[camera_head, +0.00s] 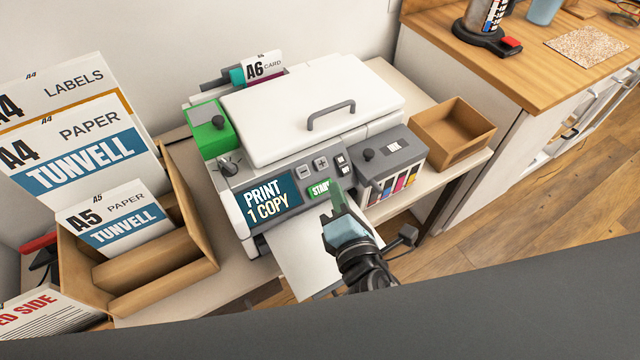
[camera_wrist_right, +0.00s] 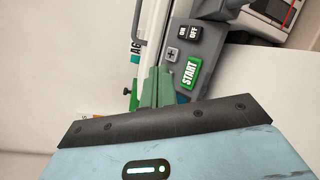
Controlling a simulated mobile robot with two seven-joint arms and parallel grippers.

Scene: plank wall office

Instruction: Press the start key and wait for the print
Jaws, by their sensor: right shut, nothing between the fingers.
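The printer (camera_head: 290,125) stands on a pale table, with its white lid closed. Its display (camera_head: 268,200) reads "PRINT 1 COPY". The green start key (camera_head: 318,189) is on the front panel, right of the display; it also shows in the right wrist view (camera_wrist_right: 189,72). My right gripper (camera_head: 338,190) is shut and empty, its green fingertips close to the right of the start key. In the right wrist view the fingertips (camera_wrist_right: 157,78) are beside the key; I cannot tell whether they touch the panel. A white sheet (camera_head: 300,265) lies at the printer's front, partly behind my gripper. My left gripper is not in view.
A cardboard box (camera_head: 200,215) with A4 and A5 paper packs stands at the left. An ink unit (camera_head: 392,175) sits at the printer's right front. An empty wooden tray (camera_head: 455,130) stands further right, beside a wood-topped cabinet (camera_head: 540,85).

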